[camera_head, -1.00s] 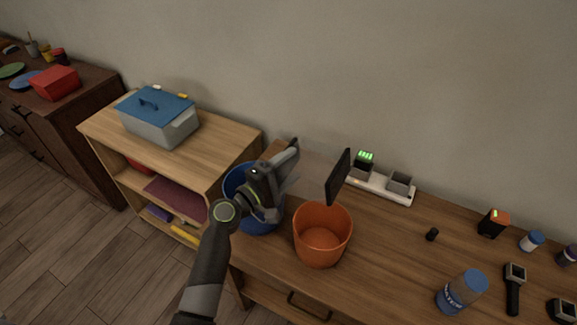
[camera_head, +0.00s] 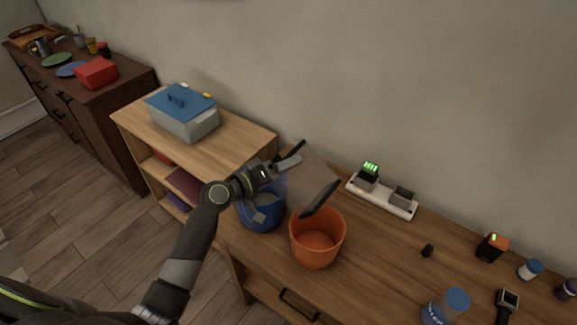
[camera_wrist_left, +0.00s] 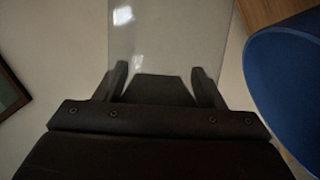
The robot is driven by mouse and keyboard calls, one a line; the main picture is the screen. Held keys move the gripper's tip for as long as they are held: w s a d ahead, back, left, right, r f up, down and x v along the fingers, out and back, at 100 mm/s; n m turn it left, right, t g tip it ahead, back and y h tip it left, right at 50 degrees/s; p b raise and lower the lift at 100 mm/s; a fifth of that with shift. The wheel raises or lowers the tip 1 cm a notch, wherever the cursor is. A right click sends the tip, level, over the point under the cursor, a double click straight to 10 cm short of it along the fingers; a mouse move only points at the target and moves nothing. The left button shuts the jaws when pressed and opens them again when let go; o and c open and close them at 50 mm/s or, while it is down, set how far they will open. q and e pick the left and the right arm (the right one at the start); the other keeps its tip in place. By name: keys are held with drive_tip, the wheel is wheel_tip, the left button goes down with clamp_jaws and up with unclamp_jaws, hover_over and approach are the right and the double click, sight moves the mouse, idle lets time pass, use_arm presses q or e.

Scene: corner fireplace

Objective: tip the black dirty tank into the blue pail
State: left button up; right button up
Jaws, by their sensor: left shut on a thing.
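My left gripper (camera_head: 284,178) is shut on the tank (camera_head: 308,180). The tank has a clear, see-through body and a flat black end that leans above the back rim of the orange bucket. The wrist view shows a dark block between the fingers, with the clear tank body (camera_wrist_left: 170,35) beyond it. The blue pail (camera_head: 262,217) stands left of the orange bucket, under and beside the gripper, which partly hides it. Its blue side also shows at the right of the wrist view (camera_wrist_left: 290,90). Whether anything is flowing out cannot be seen. My right gripper is not in view.
The orange bucket (camera_head: 317,243) stands right beside the pail on the wooden desk (camera_head: 375,265). A white charging strip (camera_head: 382,197) lies behind it. A shelf (camera_head: 235,142) with a lidded grey box (camera_head: 185,122) stands left. A bottle (camera_head: 446,307) stands at the front right.

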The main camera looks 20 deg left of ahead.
use_arm(q)
drive_tip(key=r+m+p, duration=0.2)
drive_tip(key=r+y+p, duration=0.1)
drive_tip(key=shift+a+r+m+p, duration=0.25)
drive_tip(key=shift+r+m+p, duration=0.05)
drive_tip(key=shift+r+m, duration=0.1)
drive_tip(key=m, duration=0.1)
drive_tip(key=r+m+y+p, duration=0.1)
drive_tip(key=a+r+m, duration=0.1)
drive_tip(key=shift+w+a+r+y, duration=0.1)
drive_tip(key=shift+w+r+y, duration=0.2)
drive_tip(key=shift+y, duration=0.1)
drive_tip(key=shift+w+a+r+m+y+p, duration=0.1)
drive_tip(key=shift+a+r+m+y+p, duration=0.3)
drive_tip(key=shift+m, duration=0.35)
drive_tip(key=shift+w+a+r+m+y+p, duration=0.1)
drive_tip(key=shift+r+m+y+p, duration=0.1)
drive_tip(key=shift+r+m, duration=0.4)
drive_tip(key=shift+s+f, duration=0.15)
drive_tip(key=shift+f, duration=0.1)
